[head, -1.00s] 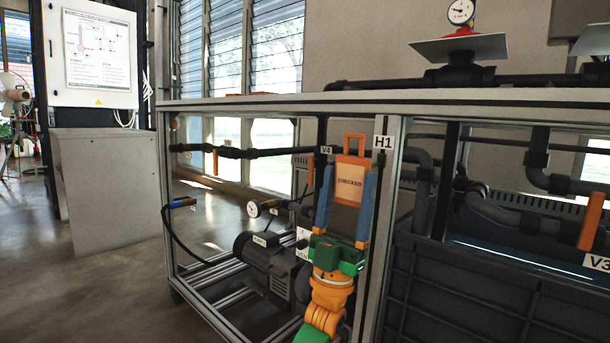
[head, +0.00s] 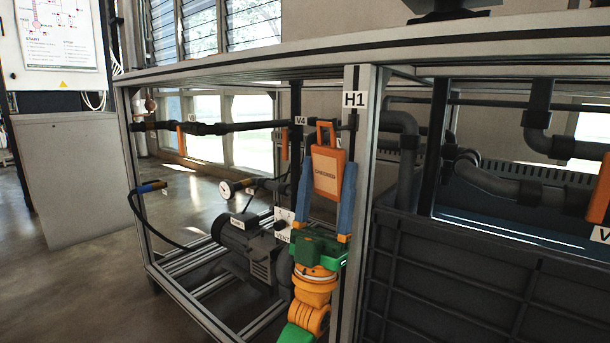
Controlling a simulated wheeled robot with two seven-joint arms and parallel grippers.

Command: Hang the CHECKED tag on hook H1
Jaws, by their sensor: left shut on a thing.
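My left gripper (head: 335,190) is shut on the tag, with a blue finger along each side. The white H1 label (head: 354,99) is on the grey upright post (head: 355,150), above and right of the loop. A small dark piece (head: 350,121) shows just under the label, probably hook H1. I cannot tell whether the loop touches it. My right gripper is not in view.
The long bench top (head: 250,66) runs above the tag. Behind are a dark pipe with the V4 label (head: 300,120), a gauge (head: 226,190) and a grey pump (head: 245,240). Dark ribbed tank walls (head: 470,275) fill the right. Open floor lies at the left.

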